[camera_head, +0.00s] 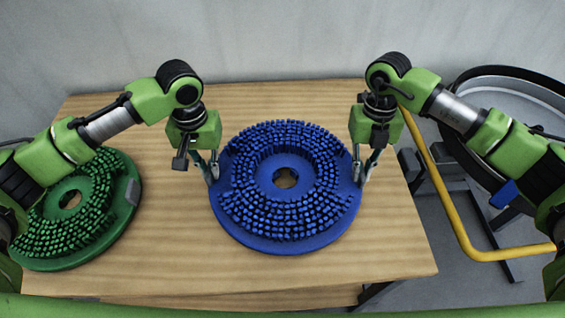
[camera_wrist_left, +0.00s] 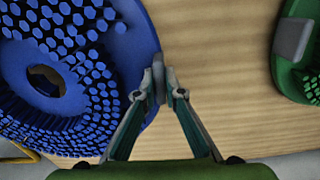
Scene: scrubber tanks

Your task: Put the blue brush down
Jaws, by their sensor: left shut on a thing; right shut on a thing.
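The blue brush (camera_head: 285,235) is a round disc with bristles facing up and a hole in its middle. In the head view it lies flat over the middle of the wooden table; I cannot tell whether it touches the top. My left gripper (camera_head: 212,172) is shut on its left rim. My right gripper (camera_head: 359,174) is shut on its right rim. In the left wrist view the fingers (camera_wrist_left: 164,88) pinch the edge of the blue brush (camera_wrist_left: 135,30), whose far side is cut off.
A green brush (camera_head: 120,215) lies at the left of the wooden table (camera_head: 180,245), partly behind my left arm. A yellow bent bar (camera_head: 445,195) and a large dark ring (camera_head: 455,130) stand right of the table. Bare wood lies in front of the blue brush.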

